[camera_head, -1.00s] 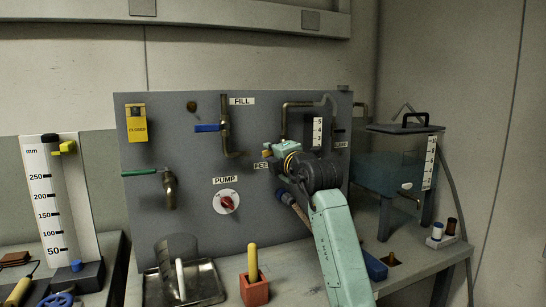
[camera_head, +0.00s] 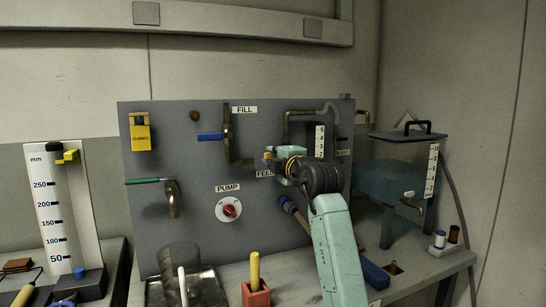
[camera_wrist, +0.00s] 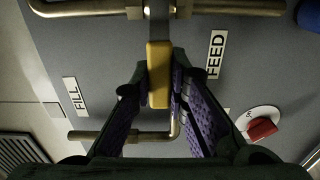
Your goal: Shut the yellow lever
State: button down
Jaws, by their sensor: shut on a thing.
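The yellow lever (camera_wrist: 158,80) sits on a brass pipe fitting beside the FEED label in the wrist view. It lies between the purple-padded fingers of my gripper (camera_wrist: 160,68), which is shut on it. In the head view my gripper (camera_head: 276,157) is against the grey panel (camera_head: 160,230), just above the FEED label (camera_head: 265,174). Only a small yellow patch shows there, and my gripper and wrist hide most of the lever and its valve.
On the panel are a blue-handled FILL valve (camera_head: 210,137), a green-handled tap (camera_head: 150,181) and a red PUMP knob (camera_head: 229,210). A clear tank (camera_head: 395,160) stands at right. A red block with a yellow peg (camera_head: 256,290) is on the bench.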

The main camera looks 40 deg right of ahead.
jog(key=c, duration=1.5)
grip_release()
jog(key=shift+c, duration=0.2)
jog(key=v, duration=1.2)
jog(key=shift+r, duration=0.1)
